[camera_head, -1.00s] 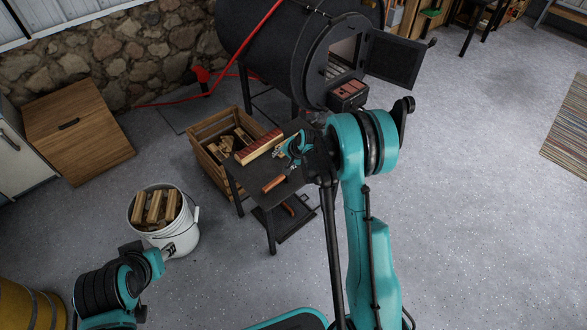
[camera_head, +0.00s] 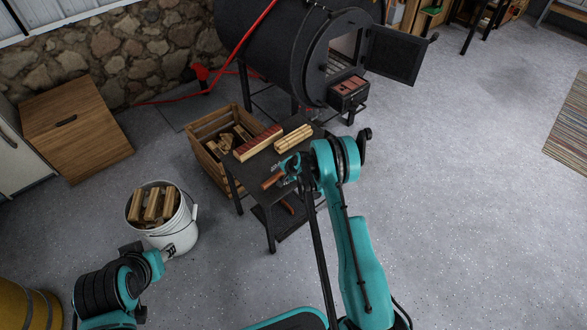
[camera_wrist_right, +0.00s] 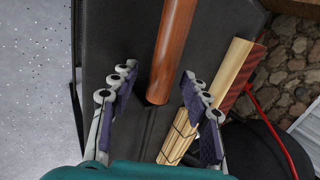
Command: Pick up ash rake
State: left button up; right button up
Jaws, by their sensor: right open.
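The brown round wooden handle (camera_head: 271,181), which I take as the ash rake's, lies on a small dark table (camera_head: 257,193). In the right wrist view the handle (camera_wrist_right: 171,52) runs up from its rounded end and out of the frame; its far end is not seen. My right gripper (camera_head: 288,166) is over the table. In its wrist view the gripper (camera_wrist_right: 158,76) is open, with the handle's end just beyond and between the fingertips, not gripped. My left gripper (camera_head: 168,252) is at lower left, beside the bucket; its jaws are too small to read.
A wooden crate (camera_head: 207,165) and a white bucket (camera_head: 178,235) stand left.

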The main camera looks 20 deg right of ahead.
jog(key=shift+w+f, duration=0.2)
jog(key=shift+f, duration=0.2)
jog(key=shift+r, duration=0.15)
grip_shut()
